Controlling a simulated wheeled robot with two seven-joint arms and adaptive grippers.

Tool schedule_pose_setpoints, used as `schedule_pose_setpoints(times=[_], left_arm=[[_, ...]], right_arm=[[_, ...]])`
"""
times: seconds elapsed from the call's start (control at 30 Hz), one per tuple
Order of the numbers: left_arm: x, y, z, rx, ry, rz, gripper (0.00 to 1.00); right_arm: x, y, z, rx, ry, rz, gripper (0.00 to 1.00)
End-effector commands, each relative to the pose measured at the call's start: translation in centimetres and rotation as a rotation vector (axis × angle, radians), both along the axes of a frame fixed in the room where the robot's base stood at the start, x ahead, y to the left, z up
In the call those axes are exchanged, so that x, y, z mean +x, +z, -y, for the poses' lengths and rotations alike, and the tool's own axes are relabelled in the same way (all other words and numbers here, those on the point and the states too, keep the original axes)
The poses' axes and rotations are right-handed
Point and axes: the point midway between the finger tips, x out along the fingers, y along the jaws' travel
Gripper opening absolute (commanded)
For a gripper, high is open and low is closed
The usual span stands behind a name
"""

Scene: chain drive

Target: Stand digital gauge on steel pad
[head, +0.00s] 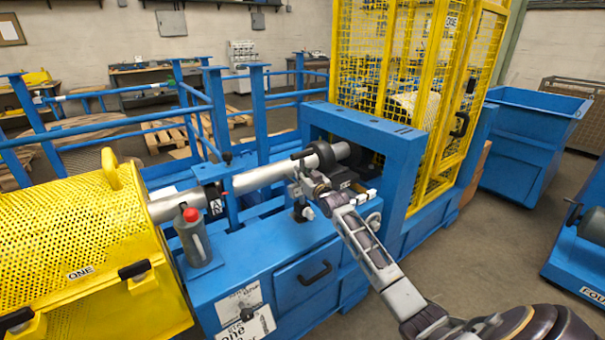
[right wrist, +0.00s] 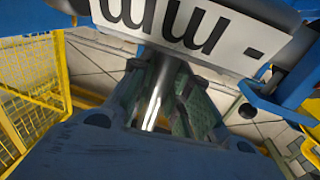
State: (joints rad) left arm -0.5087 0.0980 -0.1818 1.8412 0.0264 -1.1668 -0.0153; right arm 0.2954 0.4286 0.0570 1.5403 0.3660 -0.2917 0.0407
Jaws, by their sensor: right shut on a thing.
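My right gripper (head: 308,188) reaches in from the lower right to the shaft over the blue machine bed. The right wrist view shows its fingers (right wrist: 160,110) shut around a bright metal rod. A white face marked "mm" (right wrist: 205,32), which looks like the digital gauge, shows just beyond the fingers. In the head view the gauge is small and mostly hidden by the gripper. A small dark piece with white bits (head: 300,211) shows below the fingers; I cannot tell whether it is part of the gauge. I cannot make out the steel pad. My left gripper is out of view.
A thick grey shaft (head: 262,177) with a black collar (head: 320,156) runs close to my right gripper. A blue frame (head: 395,150) and yellow mesh cage (head: 420,60) stand to the right. A yellow perforated guard (head: 75,235) and grey, red-capped bottle (head: 193,238) are on the left.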

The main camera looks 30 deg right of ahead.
Motion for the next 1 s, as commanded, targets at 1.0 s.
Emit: schedule_pose_setpoints(times=[1.0], left_arm=[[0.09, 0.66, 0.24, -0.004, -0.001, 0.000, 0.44]], right_arm=[[0.09, 0.09, 0.01, -0.002, 0.000, 0.014, 0.00]])
